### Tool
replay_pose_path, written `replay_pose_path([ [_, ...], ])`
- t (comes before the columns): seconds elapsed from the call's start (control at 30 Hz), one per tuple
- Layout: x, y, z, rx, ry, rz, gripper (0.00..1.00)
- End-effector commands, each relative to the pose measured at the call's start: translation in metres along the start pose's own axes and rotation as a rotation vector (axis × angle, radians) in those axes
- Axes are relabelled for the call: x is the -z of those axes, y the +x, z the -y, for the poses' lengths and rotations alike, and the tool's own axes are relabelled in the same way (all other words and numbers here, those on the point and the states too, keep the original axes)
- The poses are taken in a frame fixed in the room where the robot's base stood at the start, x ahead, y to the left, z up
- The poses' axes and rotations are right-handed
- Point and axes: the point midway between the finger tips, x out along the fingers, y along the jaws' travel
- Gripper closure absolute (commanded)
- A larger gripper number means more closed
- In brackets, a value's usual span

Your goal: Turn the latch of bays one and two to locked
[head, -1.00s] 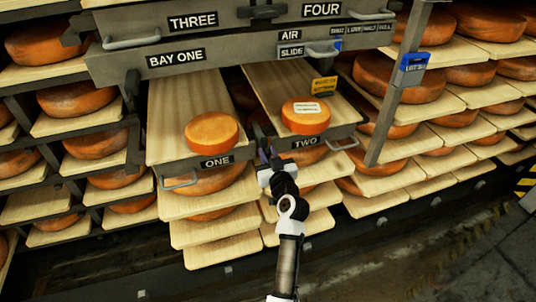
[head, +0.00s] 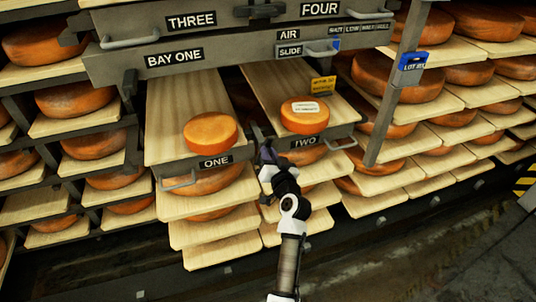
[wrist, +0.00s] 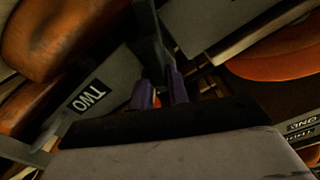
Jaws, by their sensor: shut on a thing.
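The bay one drawer, labelled ONE (head: 216,161), and the bay two drawer, labelled TWO (head: 305,142), stand pulled out side by side, each with a cheese wheel on a board. My gripper (head: 266,152) is in the gap between their fronts. In the wrist view its purple fingers (wrist: 160,92) are closed on a dark grey bar (wrist: 150,40), which looks like a latch. Its lower end is hidden by the fingers, and I cannot tell whether it stands at locked. Another dark upright handle (head: 131,84) is at the left of bay one.
Above are a grey beam with a BAY ONE label (head: 174,59), the THREE and FOUR fronts, and an AIR slide (head: 290,50). Drawer handles (head: 180,180) stick out in front. Racks of cheese wheels flank both sides. The floor at lower right is clear.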

Motion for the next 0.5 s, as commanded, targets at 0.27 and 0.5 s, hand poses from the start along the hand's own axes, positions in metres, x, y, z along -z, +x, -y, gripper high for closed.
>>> replay_pose_path([
  [0.27,-0.0001,0.0005,-0.0042,0.001,0.265,0.001,1.0],
  [0.5,-0.001,0.0003,-0.0086,0.0,0.494,0.0,1.0],
])
